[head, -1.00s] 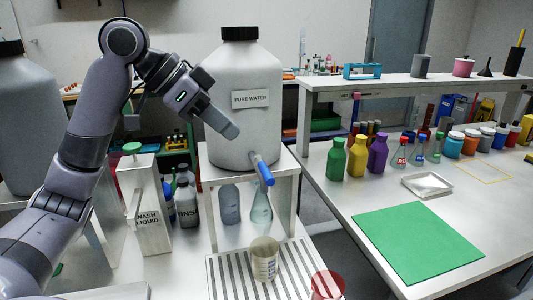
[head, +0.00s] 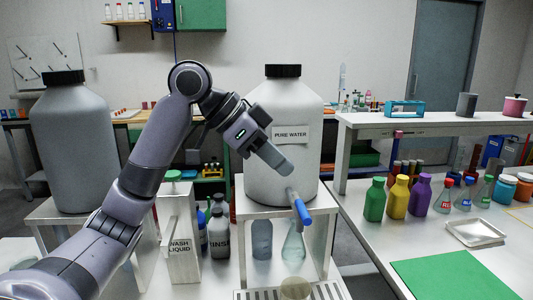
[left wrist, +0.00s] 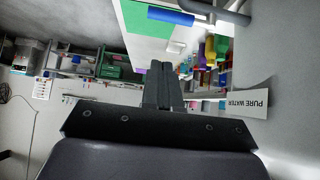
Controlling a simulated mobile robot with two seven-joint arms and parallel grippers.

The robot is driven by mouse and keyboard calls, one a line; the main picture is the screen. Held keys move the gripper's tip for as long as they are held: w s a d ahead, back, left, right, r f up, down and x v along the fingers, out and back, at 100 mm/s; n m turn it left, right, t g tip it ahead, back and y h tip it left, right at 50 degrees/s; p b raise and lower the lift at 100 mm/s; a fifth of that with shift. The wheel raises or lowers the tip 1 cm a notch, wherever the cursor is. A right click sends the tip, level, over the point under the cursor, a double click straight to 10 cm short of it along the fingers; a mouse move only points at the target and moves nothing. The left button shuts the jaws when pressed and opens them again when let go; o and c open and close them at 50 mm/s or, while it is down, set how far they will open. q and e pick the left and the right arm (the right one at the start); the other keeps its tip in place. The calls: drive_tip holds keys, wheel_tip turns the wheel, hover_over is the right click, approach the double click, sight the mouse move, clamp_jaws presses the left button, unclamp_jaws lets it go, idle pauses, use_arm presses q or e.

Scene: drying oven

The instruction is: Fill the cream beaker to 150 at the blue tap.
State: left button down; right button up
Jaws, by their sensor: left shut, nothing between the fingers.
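The cream beaker (head: 295,288) shows at the bottom edge of the head view, on the slatted drain grate (head: 245,294) below the tap. Its lower part is cut off, so its marks and water level cannot be read. The blue tap (head: 303,212) sticks out low on the front of the pure water tank (head: 283,160). My left gripper (head: 284,164) is shut and empty, in front of the tank and above the tap. In the left wrist view its fingers (left wrist: 163,85) are together, and the blue tap (left wrist: 171,16) shows near the top. My right gripper is not in view.
A conical flask (head: 294,243) and a bottle (head: 262,240) stand under the tank's shelf. The wash liquid box (head: 181,245) and rinse bottle (head: 218,235) stand left. Coloured bottles (head: 397,198) and a green mat (head: 455,278) are on the right table.

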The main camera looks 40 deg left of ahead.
sight(295, 197)
use_arm(q)
drive_tip(key=f, duration=0.2)
drive_tip(key=w+d+f, duration=0.1)
drive_tip(key=f, duration=0.2)
drive_tip(key=w+d+f+b, duration=0.1)
drive_tip(key=f, duration=0.1)
drive_tip(key=shift+w+d+f, duration=0.1)
drive_tip(key=shift+w+f, duration=0.1)
drive_tip(key=shift+w, duration=0.05)
